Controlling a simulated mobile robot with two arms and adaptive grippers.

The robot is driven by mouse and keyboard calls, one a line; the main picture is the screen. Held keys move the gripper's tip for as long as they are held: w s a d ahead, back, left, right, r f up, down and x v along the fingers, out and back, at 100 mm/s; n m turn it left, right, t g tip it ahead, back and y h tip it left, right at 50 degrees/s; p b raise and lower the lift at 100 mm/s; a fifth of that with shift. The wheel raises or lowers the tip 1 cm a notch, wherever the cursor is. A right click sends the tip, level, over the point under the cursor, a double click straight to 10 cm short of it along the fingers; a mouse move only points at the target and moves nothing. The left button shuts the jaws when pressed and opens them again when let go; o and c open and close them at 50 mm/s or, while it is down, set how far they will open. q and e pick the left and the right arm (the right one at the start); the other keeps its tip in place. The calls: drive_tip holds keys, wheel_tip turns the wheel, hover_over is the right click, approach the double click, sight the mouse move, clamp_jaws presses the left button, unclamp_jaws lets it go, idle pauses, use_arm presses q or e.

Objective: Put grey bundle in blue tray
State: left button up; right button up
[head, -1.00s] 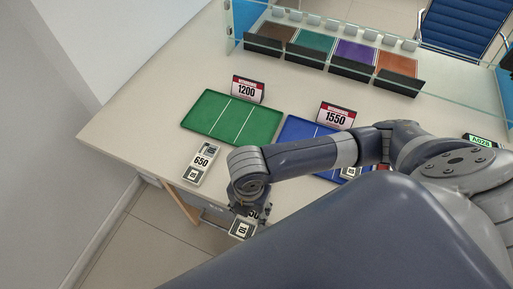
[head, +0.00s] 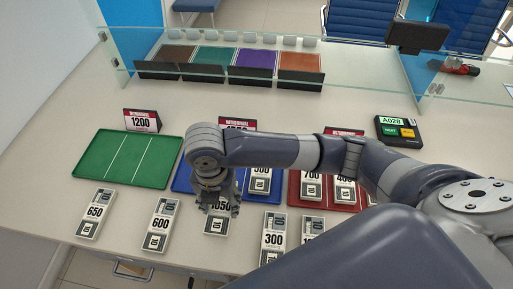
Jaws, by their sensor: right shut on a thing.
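My right gripper (head: 217,203) points down and is shut on a grey-white bundle (head: 216,223) whose label appears to read 1050. The fingers cover part of the bundle; I cannot tell how far it is above the counter. The blue tray (head: 181,181) lies just behind the gripper, partly hidden by my right arm. A bundle (head: 260,181) lies in its right part, its number partly covered. My left gripper is not in view.
Bundles 650 (head: 96,213), 600 (head: 160,226) and 300 (head: 273,238) lie along the front. The green tray (head: 95,173) is empty. The red tray (head: 293,190) holds bundles. A glass screen (head: 300,92) crosses the back.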

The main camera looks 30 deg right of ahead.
drive_tip(key=w, duration=0.1)
drive_tip(key=w+d, duration=0.2)
drive_tip(key=shift+w+p, duration=0.3)
drive_tip(key=shift+p, duration=0.05)
drive_tip(key=w, duration=0.1)
drive_tip(key=w+d, duration=0.2)
drive_tip(key=w, duration=0.1)
drive_tip(key=shift+f+p, duration=0.25)
drive_tip(key=shift+p, duration=0.05)
drive_tip(key=w+d, duration=0.2)
drive_tip(key=w, duration=0.1)
drive_tip(key=w+d, duration=0.1)
drive_tip(key=shift+w+f+p, duration=0.3)
drive_tip(key=shift+f, duration=0.05)
drive_tip(key=shift+w+d, duration=0.1)
drive_tip(key=shift+w, duration=0.15)
drive_tip(key=shift+w+d+f, duration=0.15)
drive_tip(key=shift+w+d, duration=0.05)
wheel_tip(320, 180, down, 3)
drive_tip(key=shift+r+p, duration=0.15)
drive_tip(key=shift+p, duration=0.35)
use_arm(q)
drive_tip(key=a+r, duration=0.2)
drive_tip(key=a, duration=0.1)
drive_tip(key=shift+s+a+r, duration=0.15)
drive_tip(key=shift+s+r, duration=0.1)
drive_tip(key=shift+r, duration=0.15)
use_arm(e)
drive_tip(key=shift+f, duration=0.35)
drive_tip(key=shift+f, duration=0.1)
